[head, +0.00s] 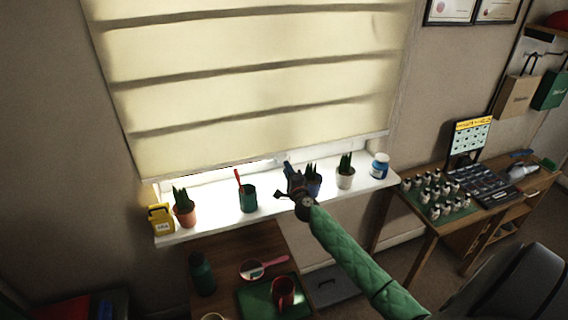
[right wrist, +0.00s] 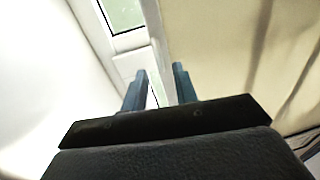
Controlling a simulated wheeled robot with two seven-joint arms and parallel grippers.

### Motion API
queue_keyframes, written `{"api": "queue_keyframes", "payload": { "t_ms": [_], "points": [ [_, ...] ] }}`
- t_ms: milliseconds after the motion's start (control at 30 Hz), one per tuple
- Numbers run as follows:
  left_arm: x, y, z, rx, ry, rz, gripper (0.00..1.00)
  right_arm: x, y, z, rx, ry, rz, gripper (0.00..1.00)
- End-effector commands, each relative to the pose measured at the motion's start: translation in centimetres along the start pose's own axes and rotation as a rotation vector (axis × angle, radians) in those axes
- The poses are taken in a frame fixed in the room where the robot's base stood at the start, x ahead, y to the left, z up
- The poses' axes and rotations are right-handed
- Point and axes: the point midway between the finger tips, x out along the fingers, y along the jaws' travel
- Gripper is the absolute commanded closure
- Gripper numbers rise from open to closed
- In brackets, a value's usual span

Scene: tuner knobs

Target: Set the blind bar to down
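The cream blind (head: 265,70) hangs over the window in the head view. Its blind bar (head: 215,166) is the bottom edge, tilted in the picture, with a bright gap between it and the sill. My right gripper (head: 290,168) is just under the bar's middle, above the sill. In the right wrist view my right gripper (right wrist: 160,72) has its two dark fingers apart, with nothing clearly held. The blind's pale lower edge (right wrist: 154,20) runs up beyond the gap between the fingers; I cannot tell whether they touch it. My left gripper is not in view.
The white sill (head: 218,222) holds a yellow box (head: 160,219), potted cacti (head: 185,215), a green cup (head: 248,198) and a blue-and-white jar (head: 380,166). A small table with a green tray (head: 255,301) stands below. A desk with small bottles (head: 434,190) stands at right.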

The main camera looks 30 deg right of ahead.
Motion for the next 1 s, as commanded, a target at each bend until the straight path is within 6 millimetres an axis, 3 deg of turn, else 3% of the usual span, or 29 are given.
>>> {"api": "queue_keyframes", "payload": {
  "t_ms": [300,733,900,1000],
  "points": [
    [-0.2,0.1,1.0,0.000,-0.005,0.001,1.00,3.5,0.0,0.0,0.000,0.000,0.000,0.71],
    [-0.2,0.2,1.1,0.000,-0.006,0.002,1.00,4.2,0.1,0.0,-0.001,-0.001,0.001,0.71],
    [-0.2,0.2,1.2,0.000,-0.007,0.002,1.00,4.2,0.0,0.0,-0.001,-0.001,0.000,1.00],
    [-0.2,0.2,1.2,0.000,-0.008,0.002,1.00,4.1,0.0,0.0,-0.001,-0.001,0.001,1.00]
  ]
}}
